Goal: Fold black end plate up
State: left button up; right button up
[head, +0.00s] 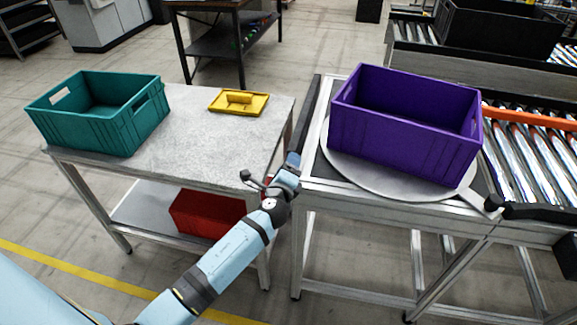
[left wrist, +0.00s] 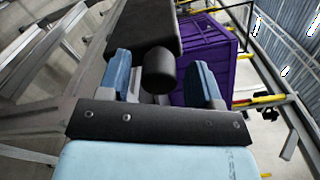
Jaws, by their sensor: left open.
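The black end plate (head: 309,118) runs along the left edge of the turntable table as a long dark bar. In the left wrist view the black plate (left wrist: 150,25) fills the top middle, with a rounded dark knob (left wrist: 158,72) at its near end. My left gripper (head: 293,162) is at the near end of this plate. It also shows in the left wrist view (left wrist: 163,82), open, with one blue finger on each side of the knob. I cannot tell whether the fingers touch it. In the head view my gripper hides the knob. My right gripper is not in view.
A purple crate (head: 400,130) stands on the round turntable plate (head: 385,180). Another black bar (head: 540,212) with a knob (head: 492,203) is at the front right. A grey table (head: 215,140) on the left bears a teal crate (head: 75,130) and a yellow tray (head: 262,104).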

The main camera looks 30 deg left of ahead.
pick_arm(q)
jog(key=b+v, duration=0.1)
jog(key=v, duration=1.2)
jog(key=shift+s+b, duration=0.3)
jog(key=shift+d+f, duration=0.1)
jog(key=shift+f, duration=0.05)
